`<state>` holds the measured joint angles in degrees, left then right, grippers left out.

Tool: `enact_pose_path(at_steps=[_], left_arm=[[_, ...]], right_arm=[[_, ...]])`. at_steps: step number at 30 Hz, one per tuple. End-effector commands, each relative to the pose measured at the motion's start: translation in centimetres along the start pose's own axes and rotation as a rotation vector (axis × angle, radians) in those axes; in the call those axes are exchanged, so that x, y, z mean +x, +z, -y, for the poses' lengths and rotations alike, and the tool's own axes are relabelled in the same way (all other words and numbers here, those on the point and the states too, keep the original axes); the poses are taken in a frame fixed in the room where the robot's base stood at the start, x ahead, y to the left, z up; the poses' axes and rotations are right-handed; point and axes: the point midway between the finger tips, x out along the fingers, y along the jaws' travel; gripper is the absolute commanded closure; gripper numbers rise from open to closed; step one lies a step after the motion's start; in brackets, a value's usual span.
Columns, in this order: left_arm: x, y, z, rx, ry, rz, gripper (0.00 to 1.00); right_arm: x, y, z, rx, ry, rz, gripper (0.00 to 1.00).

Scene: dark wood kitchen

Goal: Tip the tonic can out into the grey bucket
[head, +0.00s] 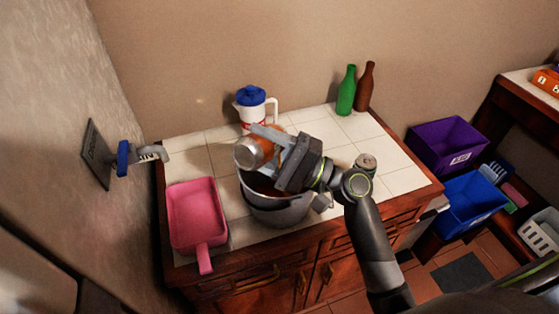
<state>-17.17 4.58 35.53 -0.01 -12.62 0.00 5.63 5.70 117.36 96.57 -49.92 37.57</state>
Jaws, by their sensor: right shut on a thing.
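The grey bucket (277,211) stands on the white tiled counter near its front edge. My right gripper (268,147) is over the bucket, reaching in from the right. It is shut on an orange can with a silver end (252,151), which I take to be the tonic can. The can is tilted, held above the bucket's opening at its back left. I cannot see whether anything flows from it. The gripper hides part of the can and of the bucket's rim. My left gripper is not in view.
A pink dustpan (195,215) lies left of the bucket. A white jug with a blue lid (251,103) stands behind. Another can (366,164) stands at right, near my arm. Green (346,91) and brown (366,88) bottles stand at the back. The right rear tiles are clear.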

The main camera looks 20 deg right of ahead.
Motion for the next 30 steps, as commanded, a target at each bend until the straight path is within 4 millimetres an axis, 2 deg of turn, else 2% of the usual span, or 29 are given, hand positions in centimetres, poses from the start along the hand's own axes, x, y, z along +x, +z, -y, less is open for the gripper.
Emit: enact_pose_path(at_steps=[20,30], left_arm=[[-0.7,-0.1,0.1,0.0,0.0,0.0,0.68],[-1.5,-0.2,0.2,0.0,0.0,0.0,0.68]], right_arm=[[0.1,-0.2,0.6,0.08,-0.034,-0.023,0.72],[0.2,-0.5,1.4,0.197,-0.082,-0.058,0.72]])
